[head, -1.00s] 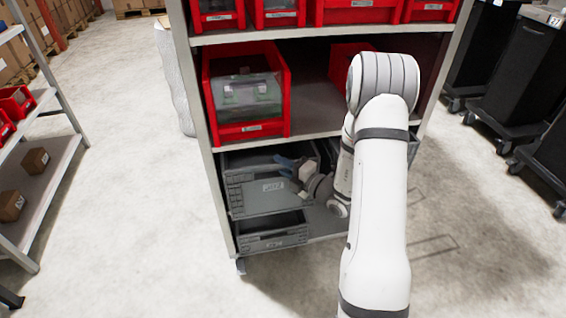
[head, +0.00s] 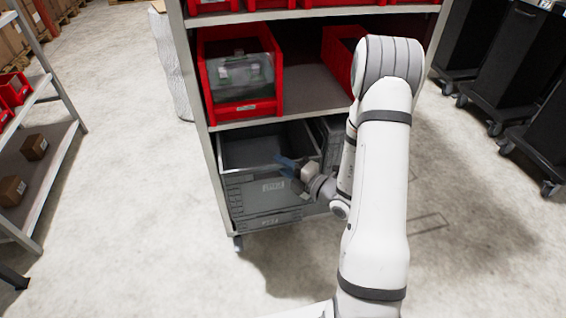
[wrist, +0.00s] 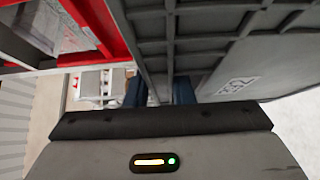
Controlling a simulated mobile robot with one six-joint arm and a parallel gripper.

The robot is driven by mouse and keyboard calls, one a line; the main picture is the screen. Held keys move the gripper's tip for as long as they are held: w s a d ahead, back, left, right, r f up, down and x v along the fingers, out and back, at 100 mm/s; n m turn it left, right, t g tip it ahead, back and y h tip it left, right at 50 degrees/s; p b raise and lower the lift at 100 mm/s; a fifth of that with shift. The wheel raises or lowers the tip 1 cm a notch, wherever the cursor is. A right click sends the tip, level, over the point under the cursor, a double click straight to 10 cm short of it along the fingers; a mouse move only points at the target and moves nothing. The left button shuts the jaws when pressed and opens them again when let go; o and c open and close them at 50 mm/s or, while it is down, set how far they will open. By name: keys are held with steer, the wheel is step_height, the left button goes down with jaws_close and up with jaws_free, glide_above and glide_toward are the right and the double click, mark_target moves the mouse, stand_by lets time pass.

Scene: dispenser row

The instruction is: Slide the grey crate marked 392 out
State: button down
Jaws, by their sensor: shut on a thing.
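The grey crate (head: 247,196) stands out past the front of the low shelf in the head view, its open top and empty-looking inside showing. A pale label is on its front, too small to read there. In the wrist view a ribbed grey wall of the crate (wrist: 272,58) fills the upper right, with a tilted, unclear marking on it. My gripper (head: 289,166) is at the crate's upper right front edge, its blue fingers shut on the rim. In the wrist view my gripper (wrist: 159,92) has the crate wall between its fingers, their tips partly hidden.
Another grey crate (head: 268,221) shows below the front one. A further grey crate (head: 331,133) is to the right, partly behind my arm. Red bins (head: 240,110) stand on the shelf above. Open floor (head: 150,240) lies left and in front; black carts (head: 540,120) stand right.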

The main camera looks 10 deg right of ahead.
steer(key=shift+f, duration=0.1)
steer(key=c, duration=1.2)
jaws_free()
steer(key=shift+o, duration=0.2)
steer(key=shift+d, duration=0.1)
steer(key=p+v, duration=0.1)
steer(key=v, duration=0.6)
steer(key=shift+s+d, duration=0.15)
steer(key=shift+s, duration=0.2)
